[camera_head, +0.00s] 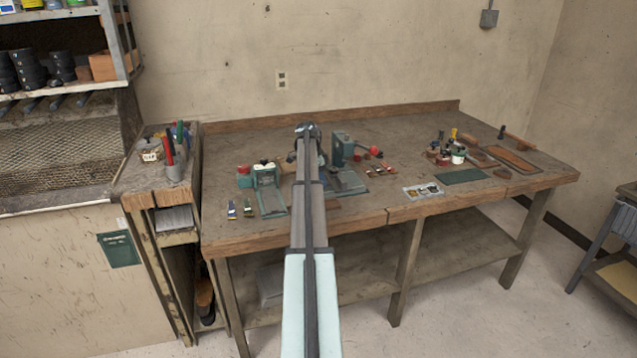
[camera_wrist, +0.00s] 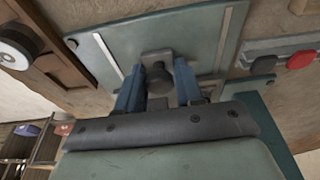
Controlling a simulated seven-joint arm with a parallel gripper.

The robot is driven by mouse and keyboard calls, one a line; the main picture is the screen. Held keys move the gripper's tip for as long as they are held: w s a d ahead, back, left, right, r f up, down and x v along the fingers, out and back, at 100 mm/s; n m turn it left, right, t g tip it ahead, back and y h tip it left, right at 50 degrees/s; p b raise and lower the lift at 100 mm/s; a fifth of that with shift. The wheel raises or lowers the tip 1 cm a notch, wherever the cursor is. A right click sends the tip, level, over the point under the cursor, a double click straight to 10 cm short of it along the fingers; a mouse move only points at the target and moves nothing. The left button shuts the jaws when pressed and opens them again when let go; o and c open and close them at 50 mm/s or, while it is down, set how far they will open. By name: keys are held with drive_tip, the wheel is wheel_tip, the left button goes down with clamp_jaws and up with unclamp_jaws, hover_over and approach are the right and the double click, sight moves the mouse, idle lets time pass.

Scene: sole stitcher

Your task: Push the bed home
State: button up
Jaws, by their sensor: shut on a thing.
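In the wrist view, my gripper (camera_wrist: 158,88) has its two blue fingers on either side of a dark round knob (camera_wrist: 157,76), shut on it. The knob stands on a small grey block on a grey-green plate (camera_wrist: 195,40) with two pale strips along it. I take this as part of the bed; how far it sits from its end is not clear. In the head view, my arm reaches over the bench and hides the gripper and knob. A green machine (camera_head: 342,147) with a flat base (camera_head: 350,183) stands just right of the arm.
The wooden bench (camera_head: 395,210) holds a second green fixture (camera_head: 266,178) left of my arm. Red-knobbed parts (camera_head: 375,151) stand right of the machine. A green mat (camera_head: 464,176), a printed card (camera_head: 423,191) and small tools lie farther right. The bench's front right is mostly clear.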

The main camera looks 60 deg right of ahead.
sight(333, 181)
drive_tip(key=shift+s+d, duration=0.3)
drive_tip(key=shift+d, duration=0.05)
drive_tip(key=shift+s+d, duration=0.1)
drive_tip(key=shift+d, duration=0.05)
drive_tip(key=shift+s+d, duration=1.3)
drive_tip(key=o, duration=0.6)
drive_tip(key=shift+r, duration=3.25)
drive_tip(key=shift+a, duration=0.1)
